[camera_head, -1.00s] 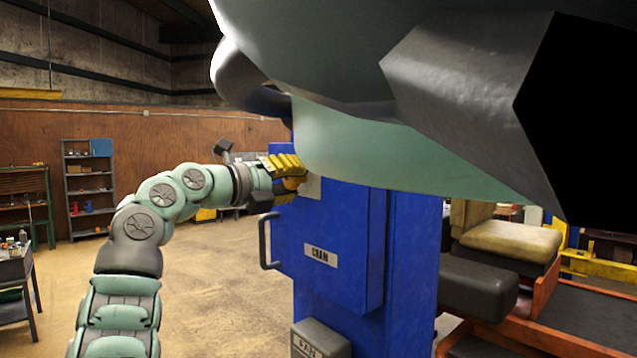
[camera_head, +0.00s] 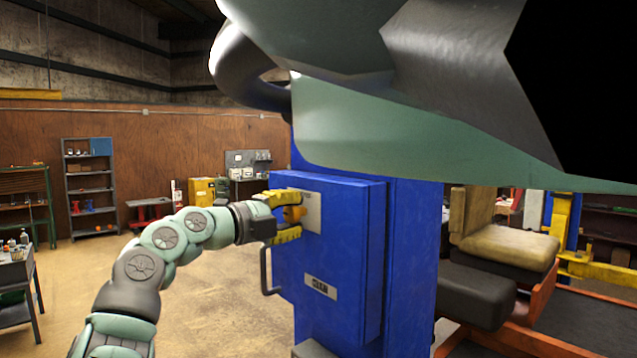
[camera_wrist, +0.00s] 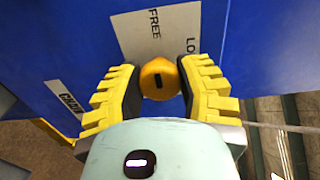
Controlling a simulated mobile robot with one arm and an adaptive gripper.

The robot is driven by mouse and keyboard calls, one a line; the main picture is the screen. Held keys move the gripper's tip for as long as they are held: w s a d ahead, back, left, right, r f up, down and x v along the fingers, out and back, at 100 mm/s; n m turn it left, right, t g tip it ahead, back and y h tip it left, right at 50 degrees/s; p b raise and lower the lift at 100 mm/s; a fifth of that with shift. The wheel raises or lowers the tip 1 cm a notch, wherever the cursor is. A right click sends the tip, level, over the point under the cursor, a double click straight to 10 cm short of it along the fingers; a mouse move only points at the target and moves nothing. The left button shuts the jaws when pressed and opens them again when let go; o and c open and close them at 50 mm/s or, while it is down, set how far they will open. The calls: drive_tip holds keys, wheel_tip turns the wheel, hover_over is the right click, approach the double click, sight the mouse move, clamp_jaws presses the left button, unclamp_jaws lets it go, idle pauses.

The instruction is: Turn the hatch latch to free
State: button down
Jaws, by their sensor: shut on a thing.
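The hatch latch is an orange-yellow round knob (camera_head: 294,214) on a pale plate (camera_head: 312,212) at the top of a blue box (camera_head: 345,235). My gripper (camera_head: 290,216) has one yellow finger above the knob and one below it, shut on it. In the wrist view the knob (camera_wrist: 158,78) sits between the two ridged fingers (camera_wrist: 160,85), with a short black mark on its face. The plate (camera_wrist: 175,25) there reads "FREE" and a partly hidden "LO". Which word the mark points to I cannot tell.
A dark bar handle (camera_head: 265,272) and a name label (camera_head: 320,287) are on the blue box below the latch. A large green and grey body hangs over the upper right. A seat (camera_head: 505,245) stands at right. The floor (camera_head: 215,300) left of the box is clear.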

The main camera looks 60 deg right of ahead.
drive_tip(key=shift+s, duration=0.1)
idle(0.3)
drive_tip(key=c, duration=0.5)
unclamp_jaws()
drive_tip(key=v, duration=1.2)
drive_tip(key=shift+a+f, duration=0.1)
drive_tip(key=shift+f, duration=0.05)
